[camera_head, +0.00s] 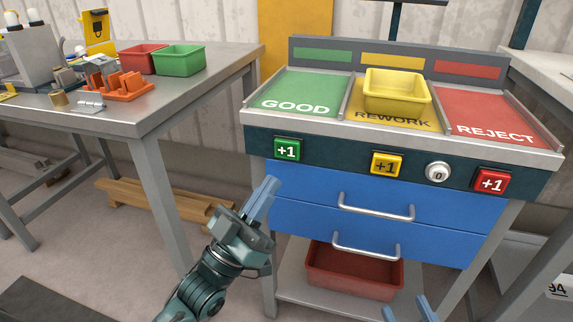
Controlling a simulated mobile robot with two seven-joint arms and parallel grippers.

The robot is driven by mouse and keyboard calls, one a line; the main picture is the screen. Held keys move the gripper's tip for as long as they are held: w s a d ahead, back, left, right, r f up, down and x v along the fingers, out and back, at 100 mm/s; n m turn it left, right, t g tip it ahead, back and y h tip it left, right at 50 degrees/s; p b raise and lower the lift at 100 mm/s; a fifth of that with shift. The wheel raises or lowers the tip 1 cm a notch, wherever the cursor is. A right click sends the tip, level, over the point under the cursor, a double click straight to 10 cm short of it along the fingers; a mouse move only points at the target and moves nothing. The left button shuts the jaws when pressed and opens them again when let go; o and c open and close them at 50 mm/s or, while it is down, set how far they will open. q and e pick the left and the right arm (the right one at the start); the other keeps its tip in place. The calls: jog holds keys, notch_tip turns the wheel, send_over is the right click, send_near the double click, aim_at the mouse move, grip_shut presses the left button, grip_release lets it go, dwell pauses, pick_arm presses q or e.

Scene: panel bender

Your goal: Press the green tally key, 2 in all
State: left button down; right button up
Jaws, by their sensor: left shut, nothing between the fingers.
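The green tally key (287,149), marked "+1", is on the dark front strip of the sorting bench, below the GOOD area. My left gripper (268,186) is shut and empty. Its fingertips point up toward the green key and appear a little below it in the picture, apart from it. My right gripper (408,311) shows only its two fingertips at the bottom edge. They are spread apart with nothing seen between them. The rest of it is out of view.
A yellow key (386,163), a white "0" button (438,172) and a red key (492,181) share the strip. A yellow bin (396,91) stands on REWORK. Blue drawers with handles (376,208) lie below. A cluttered metal table (150,118) is at left.

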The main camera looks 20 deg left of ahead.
aim_at(287, 150)
pick_arm(q)
jog(key=n+t+y, duration=0.1)
jog(key=n, duration=0.1)
jog(key=s+n+t+y+b, duration=0.1)
jog(key=n+y, duration=0.1)
jog(key=shift+s+a+f+n+y, duration=0.1)
jog(key=shift+a+f+n+y, duration=0.1)
jog(key=shift+n+y, duration=0.1)
pick_arm(e)
jog(key=shift+a+f, duration=0.1)
jog(key=shift+f, duration=0.5)
pick_arm(q)
jog(key=w+b, duration=0.3)
jog(key=w, duration=0.5)
jog(key=shift+w+d, duration=0.15)
jog(key=shift+w, duration=0.25)
pick_arm(e)
jog(key=shift+a+m+y, duration=0.2)
jog(key=shift+m+y, duration=0.2)
jog(key=shift+y, duration=0.1)
pick_arm(q)
jog(key=shift+w, duration=0.1)
pick_arm(e)
jog(key=shift+f, duration=0.1)
dwell(0.4)
pick_arm(q)
jog(key=shift+w, duration=0.35)
